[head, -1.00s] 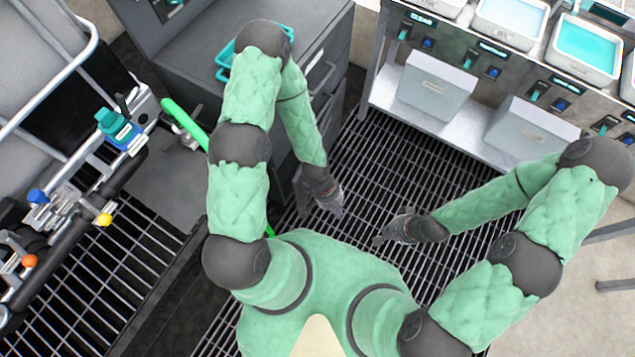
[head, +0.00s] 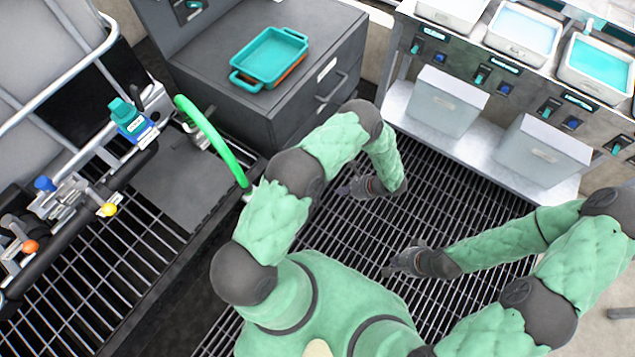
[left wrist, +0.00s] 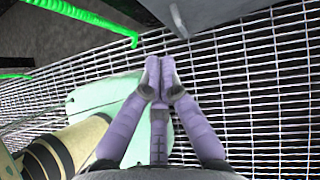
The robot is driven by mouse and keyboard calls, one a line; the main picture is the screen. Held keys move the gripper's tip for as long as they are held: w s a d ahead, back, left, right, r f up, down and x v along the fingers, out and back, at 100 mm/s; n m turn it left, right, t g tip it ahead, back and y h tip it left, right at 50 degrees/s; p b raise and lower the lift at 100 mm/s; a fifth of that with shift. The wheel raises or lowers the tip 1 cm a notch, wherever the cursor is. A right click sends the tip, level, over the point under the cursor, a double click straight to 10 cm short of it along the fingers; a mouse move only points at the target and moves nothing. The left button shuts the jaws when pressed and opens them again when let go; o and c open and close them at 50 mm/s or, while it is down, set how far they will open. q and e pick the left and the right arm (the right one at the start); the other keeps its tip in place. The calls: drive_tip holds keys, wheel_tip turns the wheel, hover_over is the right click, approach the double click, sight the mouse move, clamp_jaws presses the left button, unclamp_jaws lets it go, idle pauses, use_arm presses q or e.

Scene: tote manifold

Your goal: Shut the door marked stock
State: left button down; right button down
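A dark grey cabinet (head: 230,92) stands at the top middle of the head view. Its front (head: 318,92) has a white label (head: 327,69), too small to read, and a bar handle (head: 332,88). The front looks flush, though my left arm hides its lower part. I cannot tell which door is marked stock. My left gripper (head: 343,190) is over the floor grating, in front of the cabinet and apart from it. In the left wrist view its fingertips (left wrist: 160,66) meet with nothing between them. My right gripper (head: 388,269) hangs over the grating; its fingers are too small to judge.
Teal and orange trays (head: 268,58) lie on the cabinet top. A bench (head: 480,145) with basins, switches and grey bins stands at the right. A green hose (head: 215,135) and pipework with coloured valves (head: 85,190) are at the left. The grating (head: 440,215) between is clear.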

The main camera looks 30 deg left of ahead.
use_arm(q)
drive_tip(key=w+a+f+y+b, duration=0.1)
drive_tip(key=a+f+b, duration=0.3)
drive_tip(key=a, duration=0.7)
wheel_tip(320, 180, down, 2)
drive_tip(key=shift+a+f+t, duration=0.2)
drive_tip(key=shift+a+t, duration=0.05)
drive_tip(key=shift+t, duration=0.05)
drive_tip(key=shift+a, duration=0.1)
